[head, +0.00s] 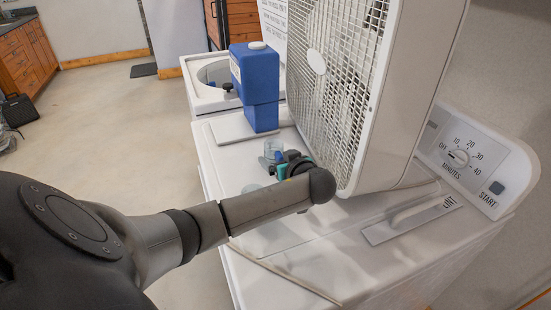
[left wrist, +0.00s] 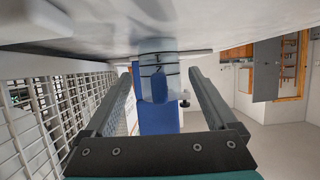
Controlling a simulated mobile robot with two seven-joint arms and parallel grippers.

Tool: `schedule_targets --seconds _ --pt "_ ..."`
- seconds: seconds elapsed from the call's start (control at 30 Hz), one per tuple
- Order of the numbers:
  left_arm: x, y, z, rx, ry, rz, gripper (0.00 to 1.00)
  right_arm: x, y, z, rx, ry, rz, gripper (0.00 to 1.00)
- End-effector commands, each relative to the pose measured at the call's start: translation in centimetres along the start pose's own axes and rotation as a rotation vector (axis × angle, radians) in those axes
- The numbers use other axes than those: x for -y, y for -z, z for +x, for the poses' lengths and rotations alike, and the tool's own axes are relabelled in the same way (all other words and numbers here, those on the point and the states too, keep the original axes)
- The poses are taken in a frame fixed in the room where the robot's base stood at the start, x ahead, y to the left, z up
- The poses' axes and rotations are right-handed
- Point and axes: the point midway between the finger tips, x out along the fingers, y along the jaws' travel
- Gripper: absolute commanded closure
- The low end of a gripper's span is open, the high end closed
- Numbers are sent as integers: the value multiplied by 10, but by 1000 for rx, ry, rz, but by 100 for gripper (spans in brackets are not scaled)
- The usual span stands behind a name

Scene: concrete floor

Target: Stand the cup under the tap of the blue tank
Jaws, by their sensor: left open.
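The cup (head: 272,148) is clear and pale blue. It stands upright on the white dryer top, in front of the blue tank (head: 260,75). The tank's small dark tap (head: 228,87) sticks out to the left, above a white plate (head: 228,129). My left gripper (head: 281,160) is low over the dryer top, close to the cup; its own arm partly hides it. In the left wrist view, which is upside down, the open fingers point at the cup (left wrist: 158,62), with the tank (left wrist: 160,122) behind it. I cannot tell whether the fingers touch the cup. My right gripper is not in view.
A large white box fan (head: 345,90) stands close to the right of my left gripper. A white washer (head: 203,95) stands behind. The dryer's left edge is near the tap.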

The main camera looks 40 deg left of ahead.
Motion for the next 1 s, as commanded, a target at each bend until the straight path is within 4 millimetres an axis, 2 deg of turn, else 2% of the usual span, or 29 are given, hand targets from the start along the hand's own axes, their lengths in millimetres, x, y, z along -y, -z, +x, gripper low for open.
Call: schedule_targets --seconds 0.27,1.0 --pt "0 0 4 1 -1 0 9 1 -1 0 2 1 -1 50" --pt "0 0 3 1 -1 0 91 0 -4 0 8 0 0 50"
